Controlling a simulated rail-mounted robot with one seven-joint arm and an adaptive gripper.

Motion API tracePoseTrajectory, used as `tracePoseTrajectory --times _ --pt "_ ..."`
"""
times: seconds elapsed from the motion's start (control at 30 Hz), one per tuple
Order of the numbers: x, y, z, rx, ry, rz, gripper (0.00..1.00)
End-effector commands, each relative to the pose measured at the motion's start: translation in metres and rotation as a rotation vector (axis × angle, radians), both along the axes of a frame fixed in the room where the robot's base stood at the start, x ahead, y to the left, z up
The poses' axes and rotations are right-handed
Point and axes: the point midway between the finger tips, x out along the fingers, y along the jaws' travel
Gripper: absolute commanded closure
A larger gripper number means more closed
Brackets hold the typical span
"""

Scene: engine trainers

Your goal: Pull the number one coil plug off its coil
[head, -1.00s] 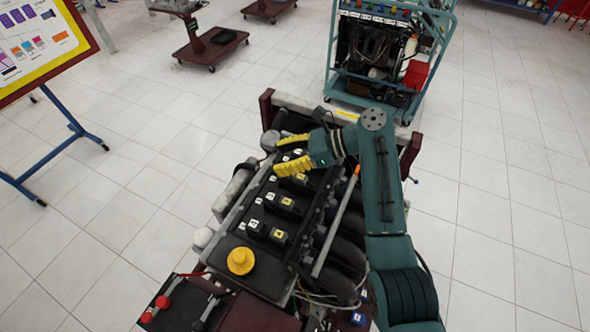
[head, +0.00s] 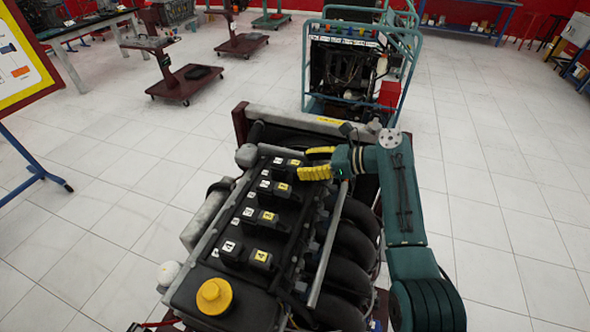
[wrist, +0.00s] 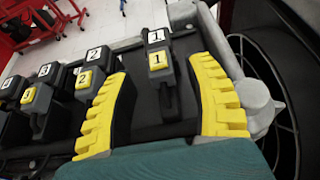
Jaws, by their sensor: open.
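The number one coil plug (wrist: 164,92) is a black connector with a yellow "1" label, upright in the wrist view. It meets the black coil with the white "1" label (wrist: 156,37), and no gap between them is clear. My gripper (wrist: 160,76) is open, with one yellow finger on each side of the plug and visible space at both sides. In the head view my gripper (head: 306,162) is at the far end of the coil row, at the right side of the number one plug (head: 295,163).
The number two plug (wrist: 84,82) stands close outside the left finger. The plugs and coils numbered three and four continue the row toward the yellow oil cap (head: 214,296). A grey metal housing (wrist: 258,98) lies right of the right finger. Black intake pipes (head: 350,235) flank the row.

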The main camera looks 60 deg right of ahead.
Motion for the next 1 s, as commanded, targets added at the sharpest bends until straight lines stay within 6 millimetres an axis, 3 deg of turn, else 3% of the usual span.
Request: tracePoseTrajectory --times 0.2,0.53,0.8,1.0 --pt "0.03 0.003 -0.014 -0.002 0.0 0.001 0.46" --pt "0.034 0.004 -0.014 -0.002 0.0 0.001 0.46" --pt "0.034 0.004 -0.014 -0.001 0.0 0.0 0.98" --pt "0.034 0.004 -0.014 -0.001 0.0 0.0 1.0"
